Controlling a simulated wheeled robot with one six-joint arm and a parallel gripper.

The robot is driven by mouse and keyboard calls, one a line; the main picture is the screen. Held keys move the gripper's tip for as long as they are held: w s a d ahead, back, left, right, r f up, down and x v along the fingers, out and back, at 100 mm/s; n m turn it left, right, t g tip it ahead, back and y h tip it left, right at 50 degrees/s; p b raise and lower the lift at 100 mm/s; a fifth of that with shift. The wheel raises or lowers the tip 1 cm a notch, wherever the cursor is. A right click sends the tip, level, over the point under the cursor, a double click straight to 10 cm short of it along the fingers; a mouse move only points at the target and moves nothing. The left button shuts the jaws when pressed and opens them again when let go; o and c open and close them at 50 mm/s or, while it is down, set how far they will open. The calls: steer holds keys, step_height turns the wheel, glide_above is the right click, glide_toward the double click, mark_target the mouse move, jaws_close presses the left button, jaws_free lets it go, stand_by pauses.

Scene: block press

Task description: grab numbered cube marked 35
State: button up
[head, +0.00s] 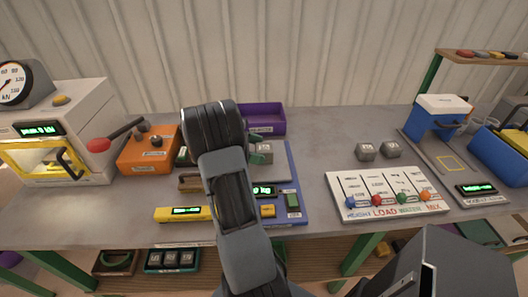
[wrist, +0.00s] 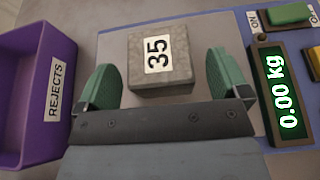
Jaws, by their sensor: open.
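The grey cube marked 35 (wrist: 160,62) sits on a pale plate beside a display reading 0.00 kg, in the wrist view. My gripper (wrist: 166,82) is open, with one green finger to the left of the cube's near part and the other to its right. Gaps show between the fingers and the cube, and the cube reaches past the fingertips. In the head view my gripper (head: 258,153) is mostly hidden behind my arm, and the cube (head: 266,147) shows only in part beside the green finger.
The purple rejects bin (wrist: 40,95) is left of the plate in the wrist view. The display (wrist: 284,90) is close on the right. In the head view, two other grey cubes (head: 366,151) stand right of the plate, behind a white lever panel (head: 385,207). An orange box (head: 150,155) stands left.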

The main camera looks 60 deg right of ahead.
mark_target(265, 151)
steer(key=shift+x, duration=1.55)
steer(key=shift+c, duration=0.4)
steer(key=shift+r, duration=0.15)
steer(key=c, duration=1.3)
